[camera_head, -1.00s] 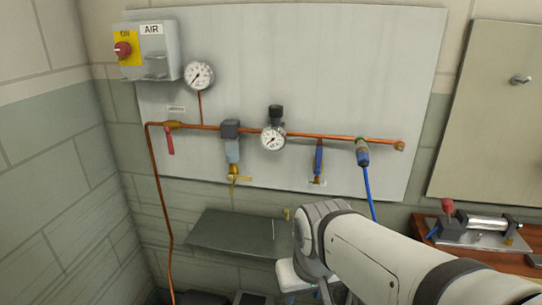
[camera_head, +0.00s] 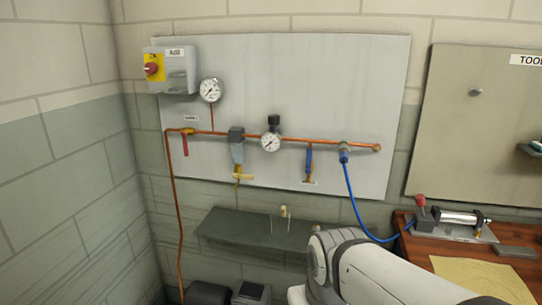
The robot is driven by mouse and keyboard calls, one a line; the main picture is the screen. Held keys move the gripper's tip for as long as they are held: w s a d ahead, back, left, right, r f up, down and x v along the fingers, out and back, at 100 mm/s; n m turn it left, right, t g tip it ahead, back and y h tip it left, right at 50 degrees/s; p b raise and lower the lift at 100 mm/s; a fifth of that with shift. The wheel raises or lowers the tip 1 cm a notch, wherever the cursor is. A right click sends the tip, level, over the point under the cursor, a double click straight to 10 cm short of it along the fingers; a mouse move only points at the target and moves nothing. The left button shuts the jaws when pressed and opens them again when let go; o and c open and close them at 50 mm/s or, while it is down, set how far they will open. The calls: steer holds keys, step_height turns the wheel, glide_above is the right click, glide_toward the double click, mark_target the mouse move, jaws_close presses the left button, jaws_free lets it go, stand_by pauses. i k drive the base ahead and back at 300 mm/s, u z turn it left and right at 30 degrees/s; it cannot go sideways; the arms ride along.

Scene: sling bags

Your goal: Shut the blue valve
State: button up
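The blue valve (camera_head: 309,160) is on the wall panel, right of the middle. Its blue handle points straight down, at right angles to the horizontal copper pipe (camera_head: 330,142). A brass-coloured end and a small white label show below it. My arm reaches in from the bottom right, with a rounded joint below the valve. My gripper is not in view, and nothing touches the valve.
A red-handled valve (camera_head: 185,144) hangs at the pipe's left. A regulator gauge (camera_head: 270,142) is left of the blue valve; a blue hose (camera_head: 355,205) drops at its right to the workbench (camera_head: 407,228). A dark shelf (camera_head: 235,232) juts out below.

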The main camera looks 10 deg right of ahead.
mark_target(307, 171)
steer(key=z, duration=0.1)
steer(key=i, duration=0.9)
steer(key=u, duration=0.05)
